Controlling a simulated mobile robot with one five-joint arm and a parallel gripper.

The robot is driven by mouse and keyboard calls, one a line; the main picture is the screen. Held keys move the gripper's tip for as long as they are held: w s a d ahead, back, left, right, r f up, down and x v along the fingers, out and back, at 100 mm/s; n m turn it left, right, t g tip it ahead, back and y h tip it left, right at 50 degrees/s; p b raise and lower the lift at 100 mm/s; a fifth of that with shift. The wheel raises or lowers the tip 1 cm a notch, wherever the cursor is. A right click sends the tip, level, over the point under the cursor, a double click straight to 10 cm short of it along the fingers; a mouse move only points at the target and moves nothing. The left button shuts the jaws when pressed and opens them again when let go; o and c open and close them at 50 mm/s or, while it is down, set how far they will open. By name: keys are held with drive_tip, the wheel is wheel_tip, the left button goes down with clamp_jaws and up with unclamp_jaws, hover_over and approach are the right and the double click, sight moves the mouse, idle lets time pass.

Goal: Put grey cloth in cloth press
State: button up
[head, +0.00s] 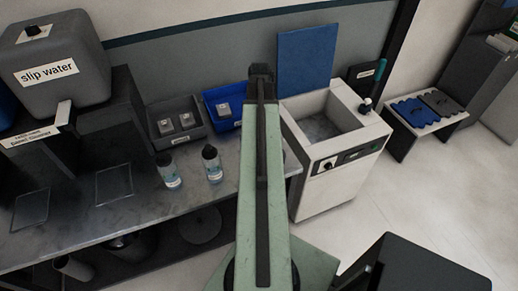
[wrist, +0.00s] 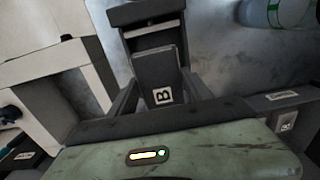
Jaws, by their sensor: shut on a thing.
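My gripper (wrist: 160,78) is shut on a dark grey piece marked B (wrist: 161,70) in the wrist view. I cannot tell from its look whether it is folded cloth. In the head view my arm points away and its far end (head: 262,75) is near the wall, hiding the held piece. A white machine with an open basin (head: 357,140), a knob and a small panel stands to the right of my arm. Its pale body (wrist: 60,58) also shows at the left of the wrist view. No readable label confirms it as the cloth press.
A grey tray (head: 203,132) with labelled grey pieces and a blue tray (head: 211,98) stand left of my arm. Two bottles, one at the left (head: 168,171), stand in front. A low stand (head: 407,127) at the right bears blue and dark wavy sheets. Floor between is clear.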

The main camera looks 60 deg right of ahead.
wheel_tip(320, 180, down, 10)
drive_tip(key=b, duration=1)
drive_tip(key=shift+f, duration=0.25)
drive_tip(key=shift+r, duration=0.25)
drive_tip(key=shift+f, duration=0.2)
drive_tip(key=o, duration=1.5)
wheel_tip(320, 180, up, 13)
drive_tip(key=p, duration=1.2)
drive_tip(key=shift+f, duration=0.2)
